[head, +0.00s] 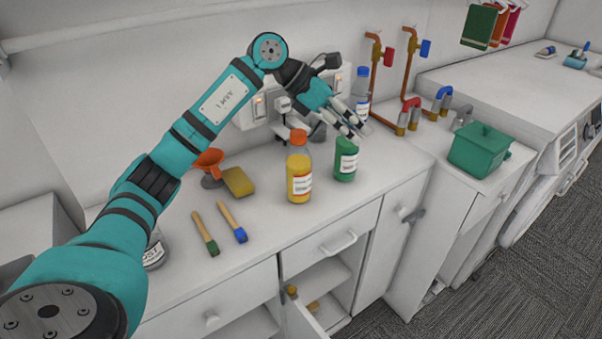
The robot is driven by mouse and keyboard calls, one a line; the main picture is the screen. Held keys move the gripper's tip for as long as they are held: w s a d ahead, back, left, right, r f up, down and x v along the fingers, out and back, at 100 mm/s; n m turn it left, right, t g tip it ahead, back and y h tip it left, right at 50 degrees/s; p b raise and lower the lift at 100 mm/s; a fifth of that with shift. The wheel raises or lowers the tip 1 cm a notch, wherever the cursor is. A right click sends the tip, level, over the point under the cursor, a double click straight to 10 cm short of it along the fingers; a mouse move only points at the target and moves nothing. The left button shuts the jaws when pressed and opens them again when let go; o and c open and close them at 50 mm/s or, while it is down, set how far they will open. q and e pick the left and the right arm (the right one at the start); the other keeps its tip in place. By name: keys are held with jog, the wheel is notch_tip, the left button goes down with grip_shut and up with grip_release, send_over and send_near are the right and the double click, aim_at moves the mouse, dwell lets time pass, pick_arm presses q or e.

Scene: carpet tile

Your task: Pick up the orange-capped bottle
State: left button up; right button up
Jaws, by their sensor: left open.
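The orange-capped bottle (299,172) stands upright on the white counter. It has an orange cap, a clear neck, yellow contents and a white label. My left arm comes in from the left and reaches over the counter. My left gripper (354,128) is open, to the right of and beyond the orange-capped bottle, apart from it. Its fingers point down and right, just above the green bottle (345,165). They overlap the top of the green bottle in the picture, and I cannot tell whether they touch it. My right gripper is not in view.
A blue-capped clear bottle (362,88) stands behind my gripper. Pipes and taps (410,105) and a green pot (480,150) stand to the right. The front counter strip is clear.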

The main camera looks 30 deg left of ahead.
aim_at(296, 133)
pick_arm(q)
jog(key=s+a+r+n+g+y, duration=0.1)
jog(key=s+a+r+y, duration=0.15)
jog(key=a, duration=0.55)
jog(key=s+a+r+g+y, duration=0.1)
jog(key=s+a+y, duration=0.15)
jog(key=a, duration=0.55)
jog(key=shift+y, duration=0.3)
jog(key=x, duration=0.2)
jog(key=p+x, duration=0.1)
jog(key=x, duration=0.3)
jog(key=shift+w+d+f, duration=0.15)
jog(key=shift+w+d, duration=0.15)
jog(key=shift+w, duration=0.2)
jog(key=p+x, duration=0.2)
jog(key=x, duration=0.2)
jog(key=shift+w+d+f+p, duration=0.15)
jog(key=shift+w+f+p, duration=0.05)
jog(key=shift+f+p, duration=0.2)
jog(key=shift+f, duration=0.2)
grip_shut()
jog(key=shift+r, duration=0.15)
